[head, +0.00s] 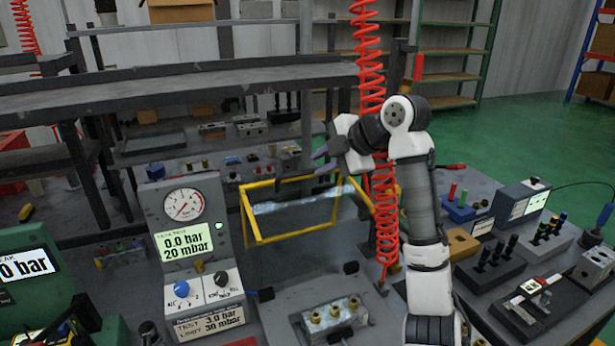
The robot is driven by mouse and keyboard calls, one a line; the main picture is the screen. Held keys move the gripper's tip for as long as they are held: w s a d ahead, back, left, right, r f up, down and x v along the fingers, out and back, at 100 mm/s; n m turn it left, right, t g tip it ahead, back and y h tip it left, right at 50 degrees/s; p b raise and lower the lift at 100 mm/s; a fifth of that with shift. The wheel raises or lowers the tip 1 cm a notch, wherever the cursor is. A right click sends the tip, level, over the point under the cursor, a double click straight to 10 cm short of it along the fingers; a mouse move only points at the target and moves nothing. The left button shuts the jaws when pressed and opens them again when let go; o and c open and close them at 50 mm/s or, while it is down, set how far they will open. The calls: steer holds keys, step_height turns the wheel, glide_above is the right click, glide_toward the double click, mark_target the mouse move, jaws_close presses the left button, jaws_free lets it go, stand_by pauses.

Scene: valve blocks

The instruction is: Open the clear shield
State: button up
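The clear shield has a yellow frame (251,216) and stands behind the valve block with brass ports (335,316) in the middle of the bench. Its clear panel is hard to make out, and I cannot tell its exact angle. My gripper (319,161) is above the upper right part of the yellow frame, with its fingers pointing left. Its two dark fingers look apart, with nothing between them. I cannot tell whether a finger touches the frame.
A test unit with a gauge (184,205) and display stands left of the shield. The red hose hangs close beside my arm. A dark shelf rack (200,95) rises behind. Trays of fittings (488,265) and a small display box (522,203) stand at the right.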

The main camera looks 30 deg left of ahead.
steer(key=b+v, duration=0.1)
steer(key=v, duration=0.4)
steer(key=shift+d+r, duration=0.25)
